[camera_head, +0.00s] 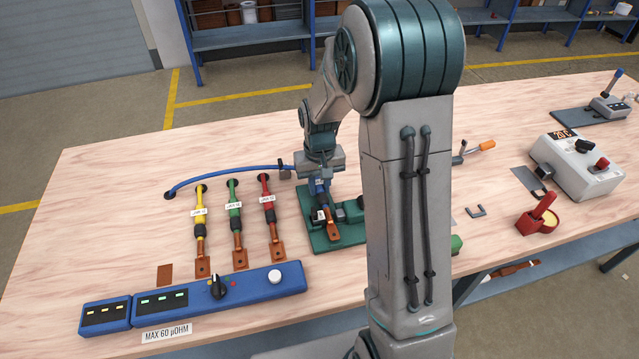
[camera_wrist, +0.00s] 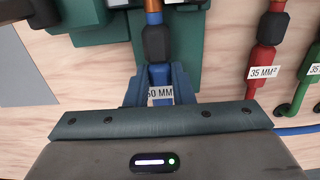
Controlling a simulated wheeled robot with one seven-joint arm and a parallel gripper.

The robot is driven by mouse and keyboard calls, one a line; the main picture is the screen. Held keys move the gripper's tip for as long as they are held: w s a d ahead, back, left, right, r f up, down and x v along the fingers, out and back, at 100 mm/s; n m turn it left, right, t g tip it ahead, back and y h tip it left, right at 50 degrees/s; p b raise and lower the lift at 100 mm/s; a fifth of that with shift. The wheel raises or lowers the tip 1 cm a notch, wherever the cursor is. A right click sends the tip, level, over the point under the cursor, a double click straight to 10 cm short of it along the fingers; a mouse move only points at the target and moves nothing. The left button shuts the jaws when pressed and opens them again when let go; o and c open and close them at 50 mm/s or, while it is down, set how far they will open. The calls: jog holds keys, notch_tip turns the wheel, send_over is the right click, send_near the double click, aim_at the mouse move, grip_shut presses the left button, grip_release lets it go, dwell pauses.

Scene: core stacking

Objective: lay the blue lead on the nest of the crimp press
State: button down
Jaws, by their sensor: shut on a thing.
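The blue lead (camera_head: 235,169) comes out of a hole at the left and arches across to my gripper (camera_head: 320,190). My gripper is shut on the lead near its label, beside the black sleeve. In the wrist view the lead (camera_wrist: 159,77) runs between the jaws (camera_wrist: 160,88), with a white label partly reading "50 MM". Its copper lug (camera_head: 333,229) points toward the front, over the green crimp press (camera_head: 318,237). I cannot tell whether the lug touches the nest. My arm hides much of the press's right side.
Yellow (camera_head: 200,222), green (camera_head: 235,212) and red (camera_head: 269,210) leads lie left of the press. A blue meter panel (camera_head: 190,298) lies in front of them. At the right are a grey control box (camera_head: 575,163) and a red holder (camera_head: 530,222).

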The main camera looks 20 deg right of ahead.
jog(key=shift+f+b, duration=0.35)
jog(key=shift+f, duration=0.15)
jog(key=c, duration=1.2)
grip_release()
jog(key=shift+o, duration=0.2)
notch_tip(320, 180, up, 14)
jog(key=shift+b, duration=0.3)
